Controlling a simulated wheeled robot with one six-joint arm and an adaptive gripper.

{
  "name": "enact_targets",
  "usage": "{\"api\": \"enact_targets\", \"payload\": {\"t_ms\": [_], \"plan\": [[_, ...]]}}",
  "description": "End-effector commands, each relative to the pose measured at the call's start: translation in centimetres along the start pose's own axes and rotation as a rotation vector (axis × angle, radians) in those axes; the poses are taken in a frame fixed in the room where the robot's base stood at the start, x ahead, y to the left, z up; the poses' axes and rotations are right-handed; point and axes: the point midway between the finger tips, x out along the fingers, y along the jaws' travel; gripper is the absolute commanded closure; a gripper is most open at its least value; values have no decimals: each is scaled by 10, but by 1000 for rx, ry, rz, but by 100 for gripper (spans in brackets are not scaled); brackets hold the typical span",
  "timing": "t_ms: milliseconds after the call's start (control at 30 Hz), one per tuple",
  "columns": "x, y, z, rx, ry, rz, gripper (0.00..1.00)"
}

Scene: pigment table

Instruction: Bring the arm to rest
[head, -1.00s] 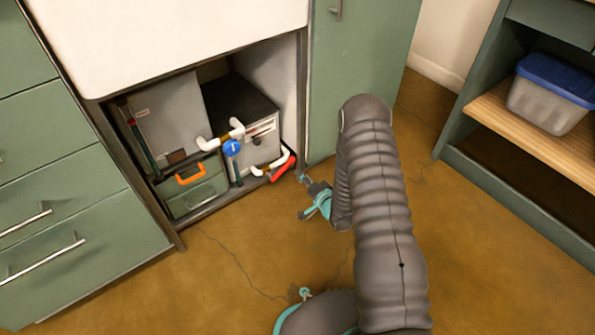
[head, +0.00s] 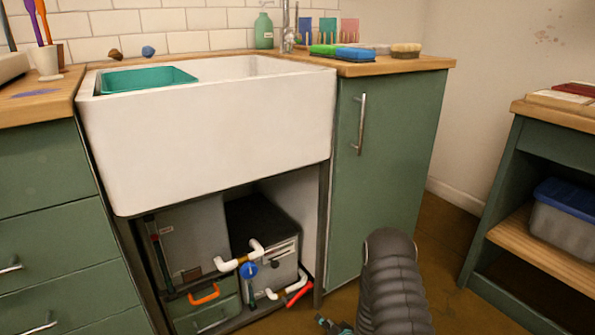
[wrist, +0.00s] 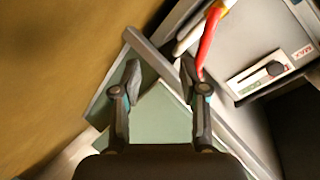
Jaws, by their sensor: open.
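My gripper (wrist: 160,85) is open in the wrist view, with nothing between its two fingers. Behind the fingers show a green panel (wrist: 165,115) and a grey frame edge (wrist: 150,55). A red pipe handle (wrist: 209,38) lies beyond the right fingertip; I cannot tell how far apart they are. In the head view my grey arm rises at the bottom, right of centre, and only a small part of my gripper (head: 330,325) shows at the bottom edge, in front of the open space under the sink.
The white sink (head: 210,140) stands above an open recess with white pipes, a blue valve (head: 249,271) and the red handle (head: 299,293). A green cabinet door (head: 385,180) is to its right. A shelf unit holds a blue-lidded bin (head: 565,225). Bare floor (head: 445,240) lies between.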

Motion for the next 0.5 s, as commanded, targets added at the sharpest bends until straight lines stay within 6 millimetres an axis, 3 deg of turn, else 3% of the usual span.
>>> {"api": "enact_targets", "payload": {"t_ms": [100,200,367,500], "plan": [[-14,40,38,-72,-157,179,57],[-30,58,52,-127,-265,292,57],[-60,66,49,-205,-413,434,57],[-98,56,28,-270,-546,551,57]]}}
